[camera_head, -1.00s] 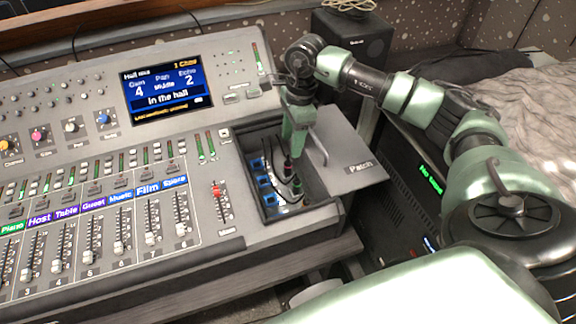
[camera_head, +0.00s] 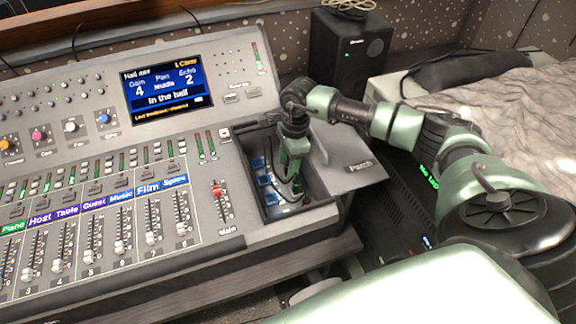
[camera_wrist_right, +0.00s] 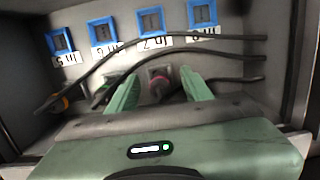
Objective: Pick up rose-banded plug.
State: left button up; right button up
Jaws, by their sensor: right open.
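The rose-banded plug (camera_wrist_right: 159,86) shows in the right wrist view as a dark plug with a pink band. It lies between the two green fingertips of my right gripper (camera_wrist_right: 160,88), with a gap on both sides. The gripper is open. In the head view my right gripper (camera_head: 296,180) reaches down into the patch box (camera_head: 312,200), and its fingers hide the plug there. My left gripper is not in view.
An orange-banded plug (camera_wrist_right: 60,103) lies to the left in the wrist view. Dark cables (camera_wrist_right: 215,79) cross the box in front of several blue-framed sockets (camera_wrist_right: 151,20). The box walls are close around my gripper. The patch lid (camera_head: 350,160) stands open at the right.

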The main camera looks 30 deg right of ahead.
aim_at(288, 161)
grip_shut()
jog(key=shift+r, duration=0.1)
jog(key=shift+w+r, duration=0.1)
jog(key=shift+r, duration=0.45)
notch_tip(288, 161, up, 22)
dwell(0.4)
jog(key=shift+f, duration=0.15)
